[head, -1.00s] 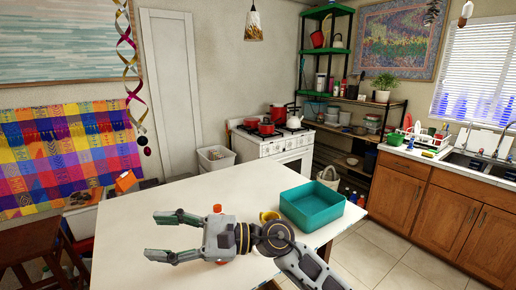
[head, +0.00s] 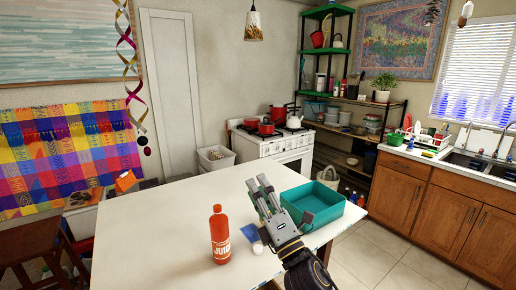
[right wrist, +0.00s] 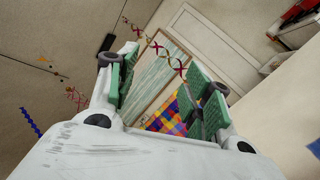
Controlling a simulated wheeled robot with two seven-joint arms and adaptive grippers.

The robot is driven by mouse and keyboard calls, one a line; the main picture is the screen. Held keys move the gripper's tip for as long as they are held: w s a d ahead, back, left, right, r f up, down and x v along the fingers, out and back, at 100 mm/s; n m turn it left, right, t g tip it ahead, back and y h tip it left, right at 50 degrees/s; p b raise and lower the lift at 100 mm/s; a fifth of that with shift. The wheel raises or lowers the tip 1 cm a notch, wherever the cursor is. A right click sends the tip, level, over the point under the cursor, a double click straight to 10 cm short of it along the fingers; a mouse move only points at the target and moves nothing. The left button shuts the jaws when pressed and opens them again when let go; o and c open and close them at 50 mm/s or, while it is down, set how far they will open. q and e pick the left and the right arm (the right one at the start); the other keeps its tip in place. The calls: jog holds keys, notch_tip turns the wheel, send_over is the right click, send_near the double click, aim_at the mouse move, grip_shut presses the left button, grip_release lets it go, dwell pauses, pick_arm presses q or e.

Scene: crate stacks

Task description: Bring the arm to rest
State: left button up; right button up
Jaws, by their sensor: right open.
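My right gripper (head: 259,186) is in front of the left side of the teal crate in the head view, fingers pointing up and away over the white table (head: 160,215). Its jaws are open and nothing shows between them. In the right wrist view the two green-padded fingers (right wrist: 165,78) stand apart, with the far wall and ceiling beyond. My left arm and gripper are not in view.
A red juice bottle (head: 220,238) stands upright left of my right gripper. A blue item (head: 250,232) and a small white item (head: 258,248) lie beside the gripper. The teal crate (head: 335,215) is at the table's right edge. The table's left side is clear.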

jog(key=w+d+f+m+g+h, duration=0.2)
jog(key=d+f+m+h, duration=0.85)
jog(key=f+m, duration=0.25)
jog(key=s+d+f+m+g+h, duration=0.1)
jog(key=s+d+f+m+g, duration=0.25)
jog(key=f, duration=0.25)
jog(key=s+d+f+m+g+h, duration=0.1)
jog(key=s+d+f+m+g, duration=0.2)
jog(key=f, duration=0.4)
jog(key=s+d+f+m+g, duration=0.2)
jog(key=s+f+m+g, duration=0.15)
jog(key=s+f, duration=0.5)
jog(key=s+d+f+m+g, duration=0.3)
jog(key=s+f+g, duration=0.2)
jog(key=s, duration=0.6)
notch_tip(320, 180, down, 32)
jog(key=s+g, duration=0.1)
jog(key=s, duration=0.1)
jog(key=s+d+f, duration=0.2)
jog(key=s+f, duration=0.8)
jog(key=s, duration=0.1)
jog(key=s+d+f+g, duration=0.1)
jog(key=s+d+f, duration=0.1)
jog(key=s+f, duration=0.8)
jog(key=shift+s+f+n+g+y, duration=0.25)
jog(key=shift+s+n+g+y, duration=0.1)
jog(key=shift+s, duration=0.3)
